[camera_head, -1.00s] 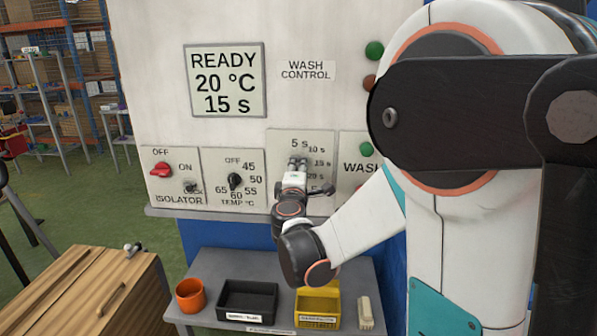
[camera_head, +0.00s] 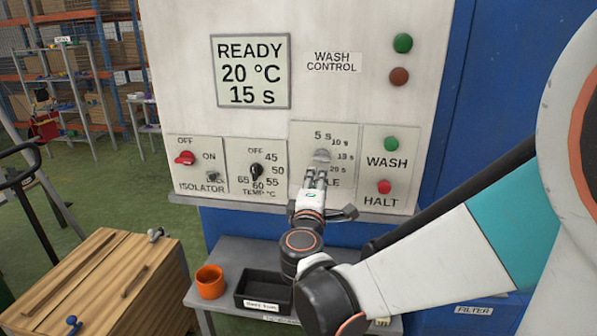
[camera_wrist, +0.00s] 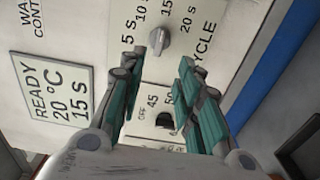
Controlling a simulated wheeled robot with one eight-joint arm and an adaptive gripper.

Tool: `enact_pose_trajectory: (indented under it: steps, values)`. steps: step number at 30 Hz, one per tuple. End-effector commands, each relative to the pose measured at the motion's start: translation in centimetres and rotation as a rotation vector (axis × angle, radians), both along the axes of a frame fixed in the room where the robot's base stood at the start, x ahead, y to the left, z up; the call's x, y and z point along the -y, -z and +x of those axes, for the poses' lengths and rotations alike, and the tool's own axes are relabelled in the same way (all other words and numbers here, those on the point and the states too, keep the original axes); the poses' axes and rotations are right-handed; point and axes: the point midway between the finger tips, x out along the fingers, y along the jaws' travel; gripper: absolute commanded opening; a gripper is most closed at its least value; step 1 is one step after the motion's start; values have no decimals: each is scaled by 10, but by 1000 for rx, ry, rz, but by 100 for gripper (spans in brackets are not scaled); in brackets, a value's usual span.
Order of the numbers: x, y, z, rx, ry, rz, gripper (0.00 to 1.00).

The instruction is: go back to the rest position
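My gripper (camera_head: 316,176) is in front of the lower part of the cycle panel on the wash control. In the wrist view my gripper (camera_wrist: 160,80) has its two teal-padded fingers apart with nothing between them. The grey cycle knob (camera_wrist: 159,41) shows beyond the fingertips, clear of both fingers in that view, amid the 5 s, 10 s, 15 s and 20 s marks. In the head view the knob (camera_head: 322,156) is just above the fingertips. The display (camera_head: 250,72) reads READY, 20 °C, 15 s.
Left of the cycle panel are the temperature knob (camera_head: 257,171) and red isolator switch (camera_head: 185,158). Right of it are the green wash button (camera_head: 391,144) and red halt button (camera_head: 384,187). Below, a grey shelf holds an orange cup (camera_head: 210,281) and black bin (camera_head: 262,288).

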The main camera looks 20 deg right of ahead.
Motion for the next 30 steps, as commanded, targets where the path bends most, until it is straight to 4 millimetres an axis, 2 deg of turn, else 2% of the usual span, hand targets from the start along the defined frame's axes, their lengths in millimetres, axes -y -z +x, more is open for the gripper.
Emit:
enact_pose_trajectory:
  steps: [13, 17, 20, 24, 30]
  values:
    - [-1, 0, -4, 0, 0, 1, 31]
    - [2, 2, -11, -3, 13, 55, 31]
    - [7, 7, -23, -9, 39, 173, 31]
    - [8, 22, -52, -31, 95, 420, 31]
    - [-11, 51, -100, -86, 172, 792, 31]
